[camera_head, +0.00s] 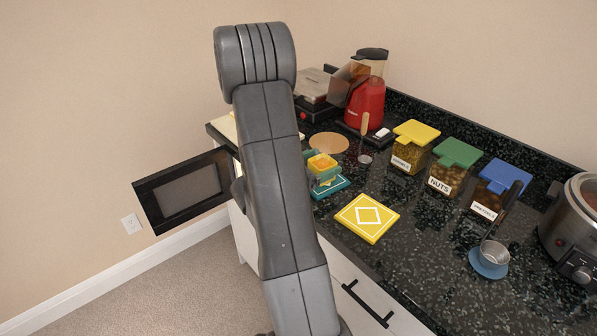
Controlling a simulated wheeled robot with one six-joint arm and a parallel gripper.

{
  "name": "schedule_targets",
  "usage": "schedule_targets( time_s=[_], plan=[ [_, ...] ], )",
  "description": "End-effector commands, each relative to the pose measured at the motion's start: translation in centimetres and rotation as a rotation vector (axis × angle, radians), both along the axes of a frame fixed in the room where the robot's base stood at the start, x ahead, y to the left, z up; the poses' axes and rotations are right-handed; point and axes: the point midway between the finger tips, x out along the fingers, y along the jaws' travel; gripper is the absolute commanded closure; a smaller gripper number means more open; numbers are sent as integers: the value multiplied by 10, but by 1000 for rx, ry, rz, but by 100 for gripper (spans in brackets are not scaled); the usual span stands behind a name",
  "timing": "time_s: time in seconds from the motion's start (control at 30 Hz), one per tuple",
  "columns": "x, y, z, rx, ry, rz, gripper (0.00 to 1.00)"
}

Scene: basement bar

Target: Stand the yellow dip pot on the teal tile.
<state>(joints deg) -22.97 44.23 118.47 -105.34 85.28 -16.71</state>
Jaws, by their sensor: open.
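The yellow dip pot (322,163) is small and squarish, with an orange middle. It appears to sit on top of a teal block-like piece (328,178), perhaps another pot. Under that is the teal tile (334,190), flat with a pale marking, near the counter's front edge. My arm covers the left part of this group, so I cannot tell exactly how the pieces touch. My gripper does not show; only my arm links are seen, rising in front of the counter.
A yellow tile (349,226) with a white diamond lies nearer on the dark counter (420,270). Yellow-, green- and blue-lidded jars (453,163) stand behind.

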Motion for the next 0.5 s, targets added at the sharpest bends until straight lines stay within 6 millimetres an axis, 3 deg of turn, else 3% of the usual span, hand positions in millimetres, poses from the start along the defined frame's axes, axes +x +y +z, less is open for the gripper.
schedule_targets(
  time_s=[0.5],
  plan=[
    [-50, 63, -1, 1, -1, 6, 22]
  ],
)
